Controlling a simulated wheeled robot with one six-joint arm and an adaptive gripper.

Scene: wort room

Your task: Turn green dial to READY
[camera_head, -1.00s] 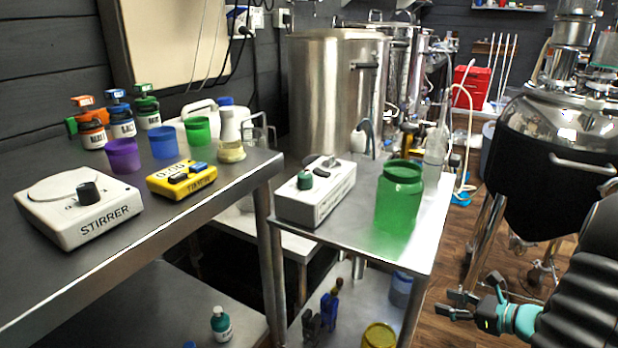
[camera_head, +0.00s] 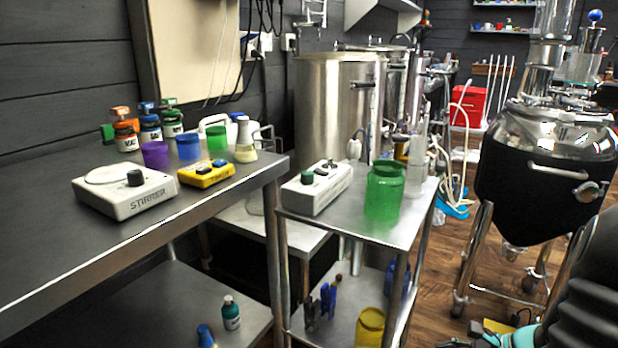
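The green dial (camera_head: 307,177) sits on the top face of a white control box (camera_head: 322,192), near its left front end. The box stands on the left side of a steel cart (camera_head: 352,229). Its labels, including any READY mark, are too small to read, so the dial's setting cannot be told. My gripper (camera_head: 458,343) is at the bottom edge, right of the cart, apart from the dial and box. It is mostly cut off by the frame, and its opening cannot be judged.
A green jar (camera_head: 384,192) stands right of the box on the cart. A white stirrer (camera_head: 122,194) with a dark knob and a yellow timer (camera_head: 206,174) are on the left bench (camera_head: 60,255). A black-jacketed steel vessel (camera_head: 545,165) stands at the right. Wooden floor shows between cart and vessel.

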